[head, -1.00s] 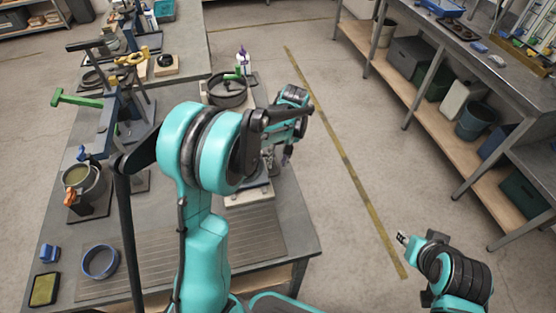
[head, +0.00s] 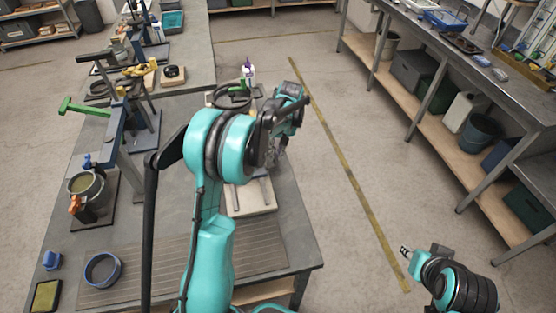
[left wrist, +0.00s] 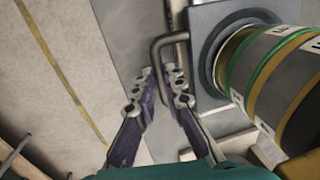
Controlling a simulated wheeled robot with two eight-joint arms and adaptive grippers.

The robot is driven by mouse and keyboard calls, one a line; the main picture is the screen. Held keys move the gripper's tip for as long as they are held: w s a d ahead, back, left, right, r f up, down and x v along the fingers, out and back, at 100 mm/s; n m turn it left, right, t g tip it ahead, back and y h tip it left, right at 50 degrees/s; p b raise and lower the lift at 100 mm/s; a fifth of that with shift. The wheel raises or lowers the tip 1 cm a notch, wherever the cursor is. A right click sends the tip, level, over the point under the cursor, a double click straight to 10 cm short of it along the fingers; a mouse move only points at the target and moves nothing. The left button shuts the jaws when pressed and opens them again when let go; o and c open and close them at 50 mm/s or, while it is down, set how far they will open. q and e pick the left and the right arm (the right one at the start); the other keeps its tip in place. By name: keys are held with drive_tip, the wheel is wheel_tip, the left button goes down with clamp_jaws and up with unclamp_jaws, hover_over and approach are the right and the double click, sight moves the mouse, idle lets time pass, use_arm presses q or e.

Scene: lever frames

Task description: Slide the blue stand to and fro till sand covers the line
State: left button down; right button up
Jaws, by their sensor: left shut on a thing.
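In the left wrist view, my left gripper (left wrist: 162,82) is shut on the dark bent handle (left wrist: 156,47) at the side of the blue-grey stand (left wrist: 206,20). A round vessel with green and yellow bands (left wrist: 262,72) and white labels is on the stand. In the head view my left gripper (head: 277,153) is at the right side of the stand, which my own arm mostly hides. A pale base board (head: 250,205) with dark rails shows in front of it. Sand and the line cannot be made out. My right gripper (head: 405,252) hangs over the floor at lower right; its jaw opening is unclear.
A dark round pan (head: 232,97) and a white bottle (head: 248,72) are behind the stand. A green-handled lever frame (head: 84,107), a pot (head: 86,185) and a blue-rimmed ring (head: 103,269) are on the left of the bench.

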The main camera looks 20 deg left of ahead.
use_arm(q)
drive_tip(key=shift+w+a, duration=0.15)
drive_tip(key=c, duration=1.6)
unclamp_jaws()
drive_tip(key=shift+w, duration=0.1)
drive_tip(key=shift+r, duration=0.1)
drive_tip(key=r, duration=0.4)
drive_tip(key=w+d+r, duration=0.1)
drive_tip(key=r, duration=0.6)
drive_tip(key=shift+w+d+r, duration=0.15)
drive_tip(key=shift+d+r, duration=0.15)
drive_tip(key=shift+d, duration=0.05)
